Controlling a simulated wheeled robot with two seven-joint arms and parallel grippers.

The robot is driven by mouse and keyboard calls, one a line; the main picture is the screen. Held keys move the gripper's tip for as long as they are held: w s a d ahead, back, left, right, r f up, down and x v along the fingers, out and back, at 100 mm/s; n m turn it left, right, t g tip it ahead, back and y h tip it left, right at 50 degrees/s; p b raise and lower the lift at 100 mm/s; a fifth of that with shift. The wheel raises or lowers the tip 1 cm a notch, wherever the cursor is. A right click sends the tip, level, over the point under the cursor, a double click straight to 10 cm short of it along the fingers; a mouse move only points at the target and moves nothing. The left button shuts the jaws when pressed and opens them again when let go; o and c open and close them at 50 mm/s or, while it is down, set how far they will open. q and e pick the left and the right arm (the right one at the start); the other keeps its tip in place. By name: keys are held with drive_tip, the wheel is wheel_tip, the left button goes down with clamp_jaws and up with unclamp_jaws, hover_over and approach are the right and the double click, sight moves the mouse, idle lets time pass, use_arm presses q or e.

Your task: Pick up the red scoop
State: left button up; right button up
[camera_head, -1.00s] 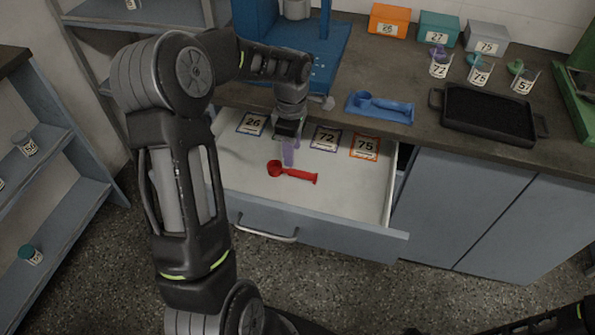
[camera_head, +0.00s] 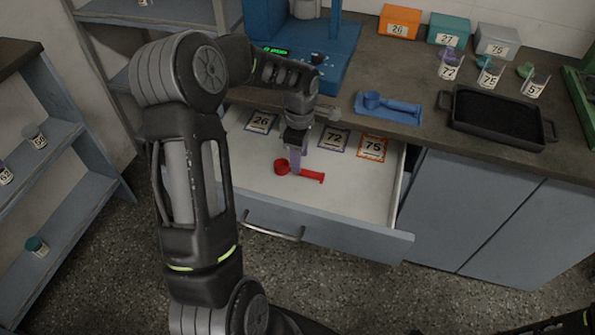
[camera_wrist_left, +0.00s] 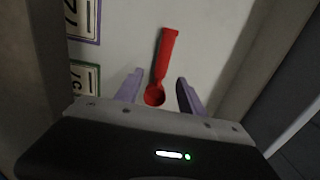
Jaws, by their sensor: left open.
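The red scoop (camera_head: 306,175) lies in the open drawer, its round bowl to the left and its handle to the right in the head view. My left gripper (camera_head: 296,168) points down over the scoop, and its purple fingers hide a little of it. In the left wrist view the scoop (camera_wrist_left: 163,62) lies between the lines of the two open fingers (camera_wrist_left: 158,92), its bowl nearest the gripper and its handle pointing away. The fingers are apart, with nothing held. My right gripper is not in view.
The drawer (camera_head: 350,207) holds number cards, including 72 (camera_head: 333,139) and 75 (camera_head: 373,146). On the counter are a blue scoop on a blue tray (camera_head: 389,108), a black pan (camera_head: 497,117), a blue machine (camera_head: 337,60) and small cups. The drawer walls surround the scoop.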

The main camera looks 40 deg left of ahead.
use_arm(q)
wheel_tip(320, 180, down, 5)
drive_tip(key=shift+r, duration=0.15)
drive_tip(key=shift+c, duration=0.5)
clamp_jaws()
idle(0.4)
